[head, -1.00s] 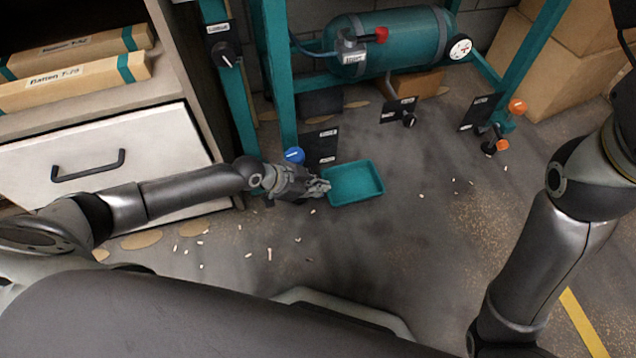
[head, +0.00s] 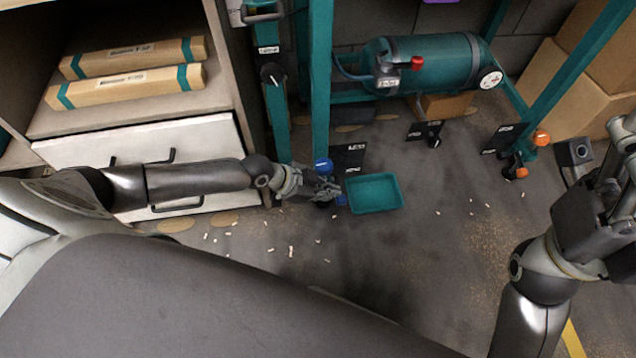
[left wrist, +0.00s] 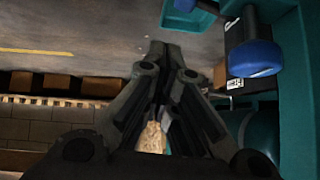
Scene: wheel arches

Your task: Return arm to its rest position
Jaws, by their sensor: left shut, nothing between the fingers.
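My left arm reaches in from the left in the head view. Its gripper (head: 328,191) is shut and empty, just left of a teal tray (head: 401,194) and below a blue knob (head: 322,166). The left wrist view shows the dark fingers (left wrist: 165,55) together at the middle, with the blue knob (left wrist: 255,58) to their right and part of the teal tray (left wrist: 182,5) at the top. A pale patch shows between the finger links; I cannot tell what it is. My right arm stands at the right edge of the head view; its fingertips are not clear.
A teal tank (head: 440,62) with a red handle (head: 417,63) lies in a teal frame at the back. A white drawer (head: 100,150) and shelf with long boxes (head: 130,85) are at the left. Orange knobs (head: 541,138) and cartons (head: 560,95) are at the right. Small pale pieces litter the floor.

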